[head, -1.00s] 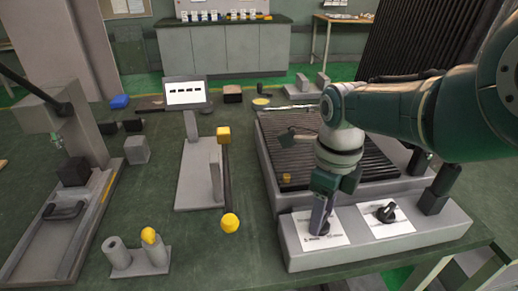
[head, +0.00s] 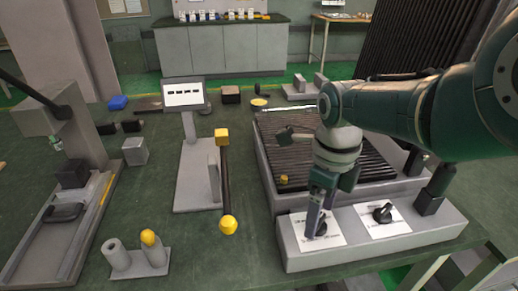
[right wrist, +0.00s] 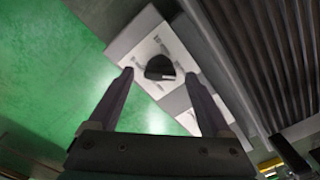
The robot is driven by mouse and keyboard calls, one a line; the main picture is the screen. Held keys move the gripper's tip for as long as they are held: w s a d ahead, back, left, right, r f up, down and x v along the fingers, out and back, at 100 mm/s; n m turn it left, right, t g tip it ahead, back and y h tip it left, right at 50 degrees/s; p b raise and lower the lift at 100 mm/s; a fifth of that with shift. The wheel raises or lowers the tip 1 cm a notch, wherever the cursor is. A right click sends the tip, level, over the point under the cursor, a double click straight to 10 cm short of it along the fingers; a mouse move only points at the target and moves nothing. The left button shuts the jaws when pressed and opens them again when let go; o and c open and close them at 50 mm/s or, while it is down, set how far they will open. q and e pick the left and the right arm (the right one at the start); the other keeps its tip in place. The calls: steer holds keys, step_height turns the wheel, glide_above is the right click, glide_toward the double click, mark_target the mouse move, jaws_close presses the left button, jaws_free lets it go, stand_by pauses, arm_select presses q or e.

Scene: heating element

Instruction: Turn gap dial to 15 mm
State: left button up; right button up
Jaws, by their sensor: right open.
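Two black dials stand on white labelled plates on the grey front panel of the ribbed heating unit. The left dial (head: 321,228) is partly hidden by my right gripper (head: 312,234). The right dial (head: 382,214) is in clear view. The print is too small to tell surely which is the gap dial. My right gripper points down at the left dial, jaws open. In the right wrist view the dial (right wrist: 159,67) shows between the fingertips (right wrist: 160,74), with a gap on both sides. Contact cannot be told. My left gripper is out of view.
The ribbed bed (head: 345,165) lies behind the panel. A black bar with yellow ends (head: 226,180) and a small display (head: 184,95) stand left of it. Grey cylinders (head: 135,258) sit at the front left. Green table top is free between them.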

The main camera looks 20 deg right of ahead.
mark_target(321, 220)
step_height(321, 220, up, 9)
steer(key=p, duration=0.7)
steer(key=s+d+n+t+h, duration=0.2)
steer(key=s+n, duration=0.6)
steer(key=n, duration=0.6)
steer(key=s+a+r+n+t+y, duration=0.1)
steer(key=s+a+r+n, duration=0.3)
steer(key=s+n, duration=0.4)
steer(key=s+a+r+n+t+y, duration=0.1)
steer(key=s+a+r+n, duration=0.4)
steer(key=n, duration=0.5)
step_height(321, 220, up, 33)
steer(key=p, duration=3.3)
steer(key=shift+d+p, duration=0.35)
